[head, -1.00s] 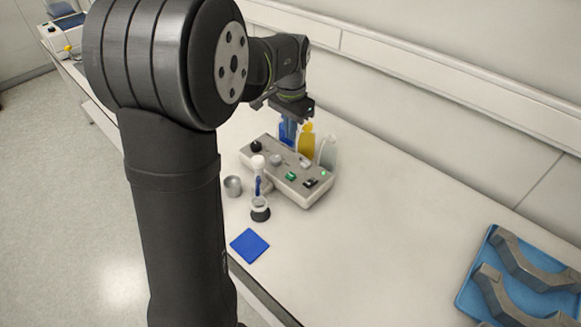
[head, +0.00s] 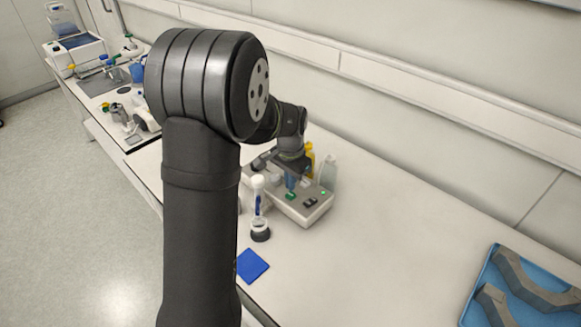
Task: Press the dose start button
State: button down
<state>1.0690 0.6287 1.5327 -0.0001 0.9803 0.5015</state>
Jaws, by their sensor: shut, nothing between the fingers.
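The dosing unit (head: 312,211) is a grey box on the white bench, with a sloped control panel. A green button (head: 290,196) shows on the panel's front part and appears to be the dose start button; its label is too small to read. My gripper (head: 291,187) points down over the panel, its blue fingers shut and empty. The fingertips are right by the green button, just behind or above it in the picture; I cannot tell whether they touch it. My gripper and wrist hide part of the panel's back left.
Yellow (head: 309,158) and pale (head: 328,172) bottles stand behind the unit. A blue pad (head: 252,265) lies at the bench edge. A blue tray (head: 476,294) holds grey parts at right. The bench between is clear.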

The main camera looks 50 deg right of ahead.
aim_at(290, 195)
jog(key=shift+f, duration=1.2)
jog(key=shift+f, duration=0.65)
jog(key=shift+s+a+f, duration=0.1)
jog(key=shift+a+f, duration=0.05)
jog(key=shift+f, duration=0.35)
notch_tip(290, 195, up, 15)
jog(key=shift+d, duration=0.2)
